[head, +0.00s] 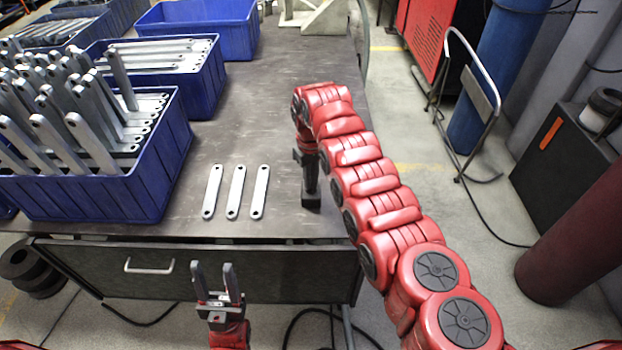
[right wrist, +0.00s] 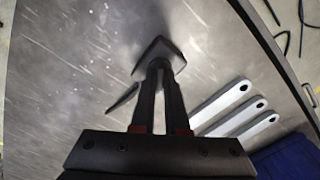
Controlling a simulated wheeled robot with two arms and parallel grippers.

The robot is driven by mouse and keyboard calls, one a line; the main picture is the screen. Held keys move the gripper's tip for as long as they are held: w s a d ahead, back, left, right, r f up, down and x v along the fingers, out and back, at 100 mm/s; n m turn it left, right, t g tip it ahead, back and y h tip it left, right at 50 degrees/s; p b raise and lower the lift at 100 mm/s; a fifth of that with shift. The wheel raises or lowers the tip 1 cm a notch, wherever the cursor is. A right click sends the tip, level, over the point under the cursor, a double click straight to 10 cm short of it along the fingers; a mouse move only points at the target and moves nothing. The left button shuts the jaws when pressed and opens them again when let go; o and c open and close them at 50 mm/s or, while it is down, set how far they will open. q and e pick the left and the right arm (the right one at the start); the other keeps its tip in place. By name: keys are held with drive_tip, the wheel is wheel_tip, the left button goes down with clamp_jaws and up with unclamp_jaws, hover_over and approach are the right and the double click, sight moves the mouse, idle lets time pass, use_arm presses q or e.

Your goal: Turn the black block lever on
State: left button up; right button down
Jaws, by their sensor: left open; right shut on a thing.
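The black block lever (head: 311,202) stands on the grey table near its right front edge. My right gripper (head: 309,178) reaches down onto it from above and is shut on its upper part. In the right wrist view, the two fingers of my right gripper (right wrist: 160,75) close around the dark block (right wrist: 158,49), with a dark strip beside it on the table. The fingers hide part of the block, and I cannot tell its on or off position. My left gripper (head: 212,268) is open and empty, low in front of the table's drawer.
Three flat metal brackets (head: 236,191) lie left of the block on the table (head: 255,120). Blue crates (head: 150,195) full of brackets fill the left side. A drawer with a handle (head: 150,266) is under the front edge. The table behind the brackets is clear.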

drive_tip(key=m, duration=0.6)
drive_tip(key=shift+m, duration=0.3)
idle(0.4)
drive_tip(key=c, duration=0.9)
unclamp_jaws()
drive_tip(key=shift+r, duration=0.1)
wheel_tip(320, 180, up, 17)
drive_tip(key=p, duration=0.6)
drive_tip(key=shift+r, duration=0.1)
